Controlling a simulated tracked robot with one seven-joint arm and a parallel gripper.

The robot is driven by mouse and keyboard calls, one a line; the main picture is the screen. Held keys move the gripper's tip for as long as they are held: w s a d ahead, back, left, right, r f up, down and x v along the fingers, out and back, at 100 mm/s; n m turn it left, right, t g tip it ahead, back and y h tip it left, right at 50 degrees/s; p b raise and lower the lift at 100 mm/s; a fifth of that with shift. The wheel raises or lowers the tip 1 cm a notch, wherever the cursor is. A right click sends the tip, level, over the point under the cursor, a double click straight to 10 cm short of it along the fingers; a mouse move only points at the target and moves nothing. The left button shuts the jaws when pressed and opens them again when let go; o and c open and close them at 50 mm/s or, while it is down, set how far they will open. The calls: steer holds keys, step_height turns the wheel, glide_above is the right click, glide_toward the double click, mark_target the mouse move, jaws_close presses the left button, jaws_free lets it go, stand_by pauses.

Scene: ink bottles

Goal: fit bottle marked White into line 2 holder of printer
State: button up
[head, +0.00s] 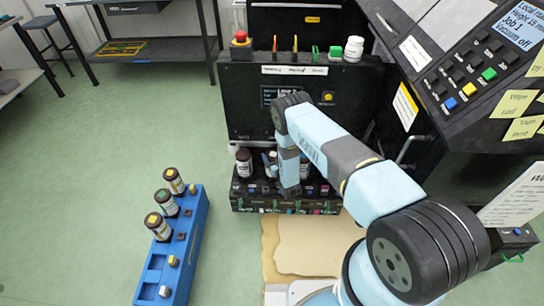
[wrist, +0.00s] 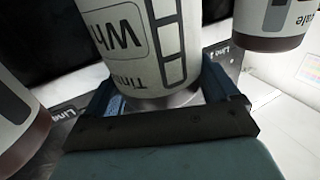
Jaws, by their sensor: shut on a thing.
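The held bottle stands between two other bottles in the wrist view, one at left (wrist: 18,115) and one at right (wrist: 272,22). Plates marked "Line" show on both sides, but their numbers are unclear. Whether the bottle is seated cannot be told.
A blue rack (head: 196,240) on the floor at left holds several bottles, with bare slots near its front. Another bottle (head: 244,163) stands at the left of the holder row. The printer panel (head: 490,70) rises at right. Green floor is clear at left.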

steer(key=o, duration=1.6)
steer(key=shift+o, duration=0.2)
steer(key=shift+s+d, duration=0.15)
steer(key=shift+s, duration=0.15)
steer(key=v, duration=1.3)
steer(key=shift+s+f, duration=0.1)
